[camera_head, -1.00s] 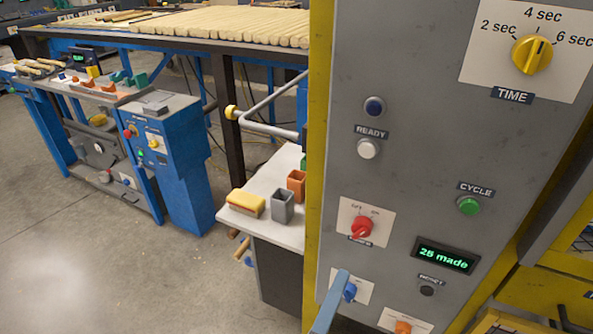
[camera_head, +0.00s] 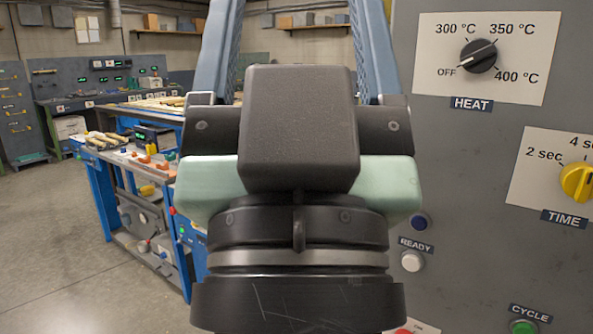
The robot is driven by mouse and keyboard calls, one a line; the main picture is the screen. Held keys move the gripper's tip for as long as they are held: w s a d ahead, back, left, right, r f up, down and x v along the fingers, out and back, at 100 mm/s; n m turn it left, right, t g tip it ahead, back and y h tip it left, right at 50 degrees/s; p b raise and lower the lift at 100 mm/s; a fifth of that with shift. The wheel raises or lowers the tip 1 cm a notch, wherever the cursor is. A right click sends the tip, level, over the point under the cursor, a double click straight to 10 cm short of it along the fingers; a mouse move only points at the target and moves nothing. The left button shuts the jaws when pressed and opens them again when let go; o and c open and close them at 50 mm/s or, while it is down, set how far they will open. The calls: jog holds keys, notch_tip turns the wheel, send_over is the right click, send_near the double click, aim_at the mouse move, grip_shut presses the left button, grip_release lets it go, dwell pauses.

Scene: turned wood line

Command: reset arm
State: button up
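My gripper (camera_head: 298,130) fills the middle of the head view, close to the camera and pointing up. Its black wrist is at the bottom, with a pale green body and a dark block above. Two blue fingers rise at the left and right with a wide gap at the top edge. The fingertips are cut off by the frame, so whether they meet is hidden. Nothing shows held between the visible parts of the fingers.
A grey machine panel (camera_head: 460,150) stands close at right, with a black heat knob (camera_head: 478,55) at OFF and a yellow time knob (camera_head: 578,182). A blue workstation (camera_head: 150,200) stands behind at left. Open concrete floor (camera_head: 60,250) lies at lower left.

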notch_tip(320, 180, up, 16)
jog(key=p, duration=1.4)
jog(key=shift+w, duration=0.1)
